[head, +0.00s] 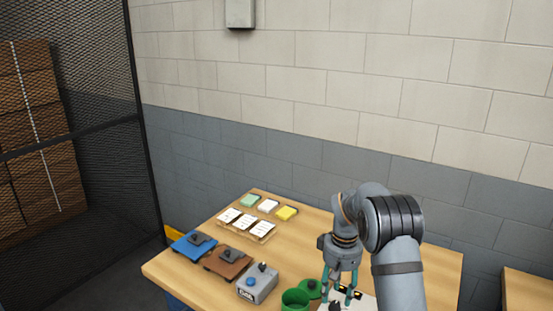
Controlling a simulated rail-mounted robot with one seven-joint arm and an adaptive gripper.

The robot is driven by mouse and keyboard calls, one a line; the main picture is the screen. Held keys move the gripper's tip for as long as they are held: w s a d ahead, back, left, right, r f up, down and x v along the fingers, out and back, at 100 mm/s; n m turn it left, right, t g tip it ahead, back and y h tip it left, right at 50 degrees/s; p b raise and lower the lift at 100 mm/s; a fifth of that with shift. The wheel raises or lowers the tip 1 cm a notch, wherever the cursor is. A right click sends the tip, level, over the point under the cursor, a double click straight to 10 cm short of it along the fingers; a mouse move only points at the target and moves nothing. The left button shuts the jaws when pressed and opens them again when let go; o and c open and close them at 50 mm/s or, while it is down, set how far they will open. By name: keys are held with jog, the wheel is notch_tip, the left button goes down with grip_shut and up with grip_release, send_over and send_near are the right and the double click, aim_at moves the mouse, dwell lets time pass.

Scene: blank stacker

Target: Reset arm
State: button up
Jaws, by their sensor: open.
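My gripper (339,287) points down over the front right part of the wooden table (380,243). Its teal fingers are apart, and I see nothing held between them. My arm comes in from the lower right and bends over at the top. Below and around the fingers are a white sheet (366,302) and a small dark object (335,307), both partly hidden. I cannot tell how far the fingertips are above the table.
Left of my gripper are a green cup (295,299), a green round piece (312,290) and a grey button box (257,286). Farther left are a brown board (229,263) and a blue board (194,246). A wall stands beyond.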

aim_at(336, 304)
notch_tip(336, 304, up, 8)
notch_tip(336, 304, down, 12)
jog(key=shift+s+f, duration=0.1)
jog(key=shift+s, duration=0.05)
jog(key=shift+r+n+p, duration=0.4)
jog(key=shift+n+p, duration=0.3)
jog(key=shift+p, duration=0.2)
jog(key=n+p, duration=0.3)
jog(key=n, duration=0.1)
jog(key=shift+r+n, duration=0.15)
jog(key=shift+n, duration=0.15)
jog(key=n+p, duration=0.5)
jog(key=p, duration=0.1)
jog(key=shift+n, duration=0.3)
jog(key=shift+w+r+b, duration=0.15)
jog(key=shift+w+b, duration=0.15)
jog(key=shift+b, duration=0.45)
notch_tip(336, 304, up, 9)
jog(key=b, duration=0.2)
jog(key=shift+s, duration=0.2)
jog(key=shift+d+r, duration=0.1)
jog(key=shift+r, duration=0.05)
